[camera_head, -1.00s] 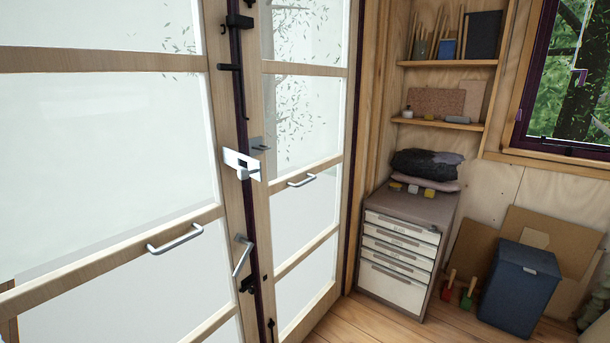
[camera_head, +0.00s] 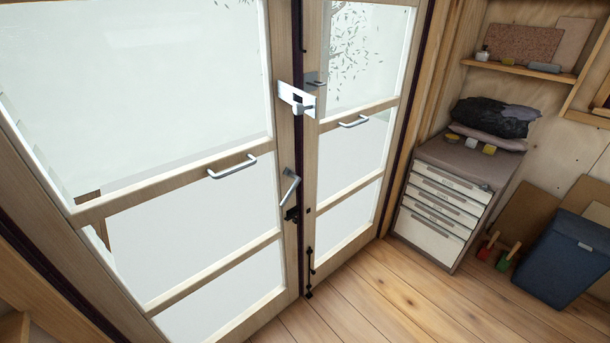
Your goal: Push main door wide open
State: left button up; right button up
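The main door is a wood-framed double door with frosted panes. Its wide left leaf (camera_head: 283,130) fills the left half of the view, and its narrower right leaf (camera_head: 312,150) stands beside it. The leaves meet at a dark vertical seam, and I see no clear gap between them. A bar handle (camera_head: 232,167) sits on the left leaf's cross rail, and another bar handle (camera_head: 353,121) on the right leaf. A lever handle (camera_head: 290,187) and a white latch plate (camera_head: 296,99) are near the seam. Neither of my grippers is in view.
A drawer cabinet (camera_head: 440,200) with dark bags (camera_head: 490,118) on top stands right of the door. A blue bin (camera_head: 565,258) and boards lean near the right wall. The plank floor (camera_head: 390,300) before the right leaf is clear.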

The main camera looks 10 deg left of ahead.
aim_at(32, 207)
jog(key=u, duration=1.25)
